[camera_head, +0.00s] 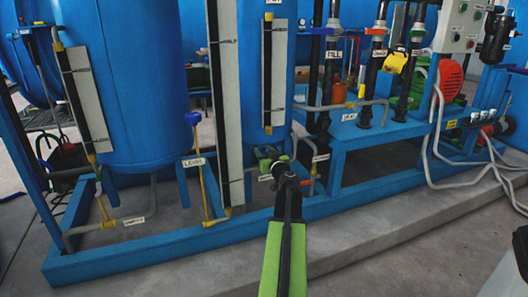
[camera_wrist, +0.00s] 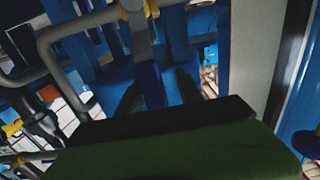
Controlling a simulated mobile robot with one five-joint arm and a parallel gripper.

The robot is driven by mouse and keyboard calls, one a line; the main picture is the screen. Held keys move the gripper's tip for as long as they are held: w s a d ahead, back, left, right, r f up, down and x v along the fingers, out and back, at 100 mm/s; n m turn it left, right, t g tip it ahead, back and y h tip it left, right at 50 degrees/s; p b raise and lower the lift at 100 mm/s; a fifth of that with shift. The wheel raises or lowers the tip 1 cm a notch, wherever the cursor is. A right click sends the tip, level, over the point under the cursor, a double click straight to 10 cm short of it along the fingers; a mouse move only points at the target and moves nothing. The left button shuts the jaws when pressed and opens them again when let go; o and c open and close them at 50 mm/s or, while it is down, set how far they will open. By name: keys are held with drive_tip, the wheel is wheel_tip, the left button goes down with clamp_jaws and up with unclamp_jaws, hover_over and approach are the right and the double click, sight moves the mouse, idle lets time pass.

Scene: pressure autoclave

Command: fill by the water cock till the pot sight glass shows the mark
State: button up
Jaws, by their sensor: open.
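My gripper (camera_head: 272,158) is at the end of my green arm, low in front of the middle blue tank in the head view. In the wrist view my gripper (camera_wrist: 160,92) is open, its two dark green fingers on either side of a blue lever (camera_wrist: 152,85). Whether they touch it is unclear. The lever joins a grey fitting with yellow collars (camera_wrist: 137,8). Which cock this is cannot be read. Sight glasses with white scale boards stand at the left tank (camera_head: 85,95) and the middle tank (camera_head: 274,70). Their water levels are too small to tell.
A blue frame (camera_head: 200,235) runs across the floor in front of the tanks. A tall white board (camera_head: 228,110) stands left of my gripper. A blue-topped cock (camera_head: 193,118) rises above a LEVEL label.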

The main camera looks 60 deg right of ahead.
drive_tip(key=shift+s+d, duration=0.15)
drive_tip(key=shift+s, duration=0.05)
clamp_jaws()
idle(1.1)
